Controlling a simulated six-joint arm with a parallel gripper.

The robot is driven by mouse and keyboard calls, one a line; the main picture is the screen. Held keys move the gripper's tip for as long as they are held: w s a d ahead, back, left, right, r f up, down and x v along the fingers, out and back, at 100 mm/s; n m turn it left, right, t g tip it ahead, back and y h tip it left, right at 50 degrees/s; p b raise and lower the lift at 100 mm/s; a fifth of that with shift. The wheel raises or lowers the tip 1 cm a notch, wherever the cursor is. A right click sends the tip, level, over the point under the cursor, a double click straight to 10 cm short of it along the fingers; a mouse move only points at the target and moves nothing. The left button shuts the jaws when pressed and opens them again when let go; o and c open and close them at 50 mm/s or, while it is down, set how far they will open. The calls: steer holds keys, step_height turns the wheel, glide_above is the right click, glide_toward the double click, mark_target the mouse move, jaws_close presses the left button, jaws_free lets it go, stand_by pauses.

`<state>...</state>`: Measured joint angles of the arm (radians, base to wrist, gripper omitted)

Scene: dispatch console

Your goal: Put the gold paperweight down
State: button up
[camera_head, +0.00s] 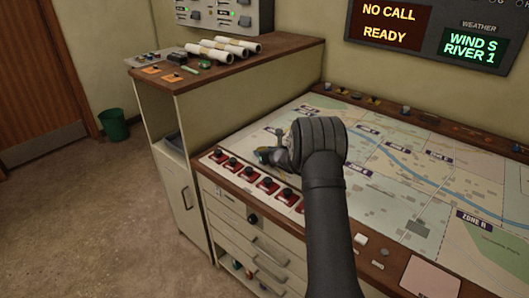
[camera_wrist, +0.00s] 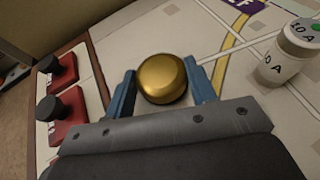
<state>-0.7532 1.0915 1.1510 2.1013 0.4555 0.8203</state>
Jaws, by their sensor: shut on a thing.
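The gold paperweight (camera_wrist: 162,80) is a round, shiny piece in the middle of the wrist view. My gripper (camera_wrist: 160,86) is shut on it, with one blue finger on each side. In the head view my gripper (camera_head: 268,155) is over the near left part of the map table (camera_head: 330,120), close to the row of red switches. My wrist hides much of the gripper there, and I cannot make out the paperweight in that view. I cannot tell whether the paperweight touches the map or is held just above it.
A white cylinder marked 10 A (camera_wrist: 286,56) stands on the map right of the paperweight. Red switches with black knobs (camera_wrist: 62,68) line the left edge. A wooden-topped cabinet (camera_head: 230,62) with paper rolls (camera_head: 222,50) rises behind. The map's right part looks mostly clear.

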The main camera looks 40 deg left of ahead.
steer(key=o, duration=1.4)
steer(key=shift+f, duration=0.1)
steer(key=shift+d+r, duration=0.25)
steer(key=shift+r, duration=0.05)
steer(key=v, duration=1.1)
steer(key=shift+s+d, duration=0.2)
steer(key=x, duration=1.2)
steer(key=shift+r, duration=0.95)
